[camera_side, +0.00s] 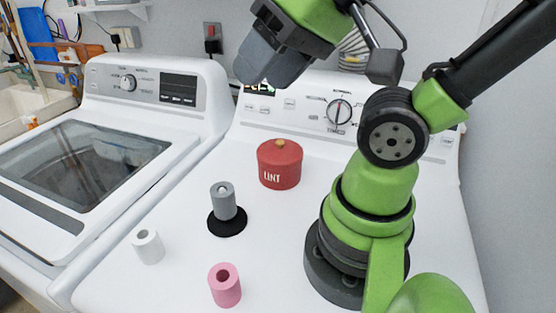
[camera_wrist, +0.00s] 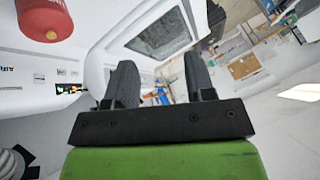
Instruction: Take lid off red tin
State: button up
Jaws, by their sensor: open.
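The red tin (camera_side: 279,168) stands upright on the white machine top in the side view, with "LINT" on its front. Its red lid (camera_side: 280,150) sits on it and has a small tan knob (camera_side: 279,143). In the wrist view the red tin (camera_wrist: 45,14) is partly cut off at the top left, its knob (camera_wrist: 51,35) showing. My gripper (camera_side: 243,78) is above and behind the tin to the upper left, apart from it. In the wrist view its two dark fingers (camera_wrist: 158,80) are spread with nothing between them.
A grey cylinder (camera_side: 223,200) stands on a black disc (camera_side: 227,229). A white roll (camera_side: 148,247) and a pink roll (camera_side: 225,286) stand nearer the front. The control panel (camera_side: 300,108) rises behind the tin. The surface around the tin is clear.

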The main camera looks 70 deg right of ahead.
jog(key=n+g+h, duration=0.2)
jog(key=n+g, duration=0.5)
jog(key=n, duration=0.6)
send_over(280, 141)
notch_tip(280, 141, down, 17)
jog(key=shift+w+r, duration=0.1)
jog(key=shift+r, duration=0.05)
notch_tip(280, 141, down, 6)
jog(key=shift+r, duration=0.1)
grip_shut()
